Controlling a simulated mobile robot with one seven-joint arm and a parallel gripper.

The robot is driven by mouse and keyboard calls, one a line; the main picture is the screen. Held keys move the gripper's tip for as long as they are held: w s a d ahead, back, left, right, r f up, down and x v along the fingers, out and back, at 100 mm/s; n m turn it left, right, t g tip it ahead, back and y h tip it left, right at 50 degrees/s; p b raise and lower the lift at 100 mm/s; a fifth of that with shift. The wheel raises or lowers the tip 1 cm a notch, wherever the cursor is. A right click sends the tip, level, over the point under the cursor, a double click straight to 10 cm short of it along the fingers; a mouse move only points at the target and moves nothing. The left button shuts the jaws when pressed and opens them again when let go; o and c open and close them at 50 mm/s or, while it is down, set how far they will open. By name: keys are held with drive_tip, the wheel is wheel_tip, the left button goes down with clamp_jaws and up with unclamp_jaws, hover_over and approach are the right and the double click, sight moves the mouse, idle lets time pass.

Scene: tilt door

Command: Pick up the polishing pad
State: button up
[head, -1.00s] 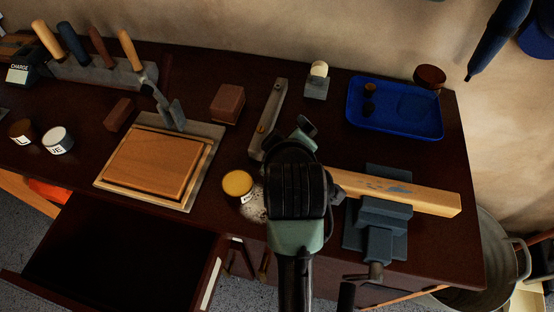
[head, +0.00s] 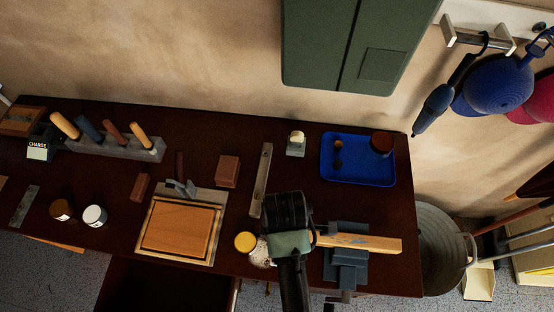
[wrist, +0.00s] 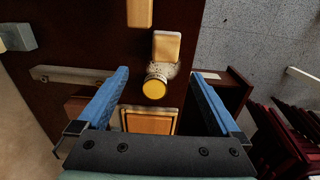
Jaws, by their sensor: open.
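A whitish, speckled pad, which I take for the polishing pad (head: 262,254), lies on the dark bench beside a yellow-topped tin (head: 245,241). My arm hides part of it in the head view. In the wrist view the speckled pad (wrist: 166,70) shows between the fingers, partly behind the tin (wrist: 154,88). A pale wooden block (wrist: 166,45) adjoins it; I cannot tell if it is part of the pad. My gripper (head: 287,208) is above the bench in the head view, fingertips hidden. In the wrist view its blue fingers (wrist: 158,73) are spread and empty.
A wooden bar (head: 375,243) sits in a grey vise (head: 346,266) to the right. A cutting board (head: 183,228), a metal bar (head: 261,180) and a blue tray (head: 377,172) lie around. A drawer (head: 150,288) stands open at the front.

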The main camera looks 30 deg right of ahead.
drive_tip(key=f, duration=0.8)
drive_tip(key=f+p, duration=0.1)
drive_tip(key=f, duration=0.3)
drive_tip(key=shift+s+f, duration=0.2)
drive_tip(key=shift+s, duration=0.2)
drive_tip(key=c, duration=1.5)
drive_tip(key=shift+r, duration=0.1)
wheel_tip(320, 180, up, 18)
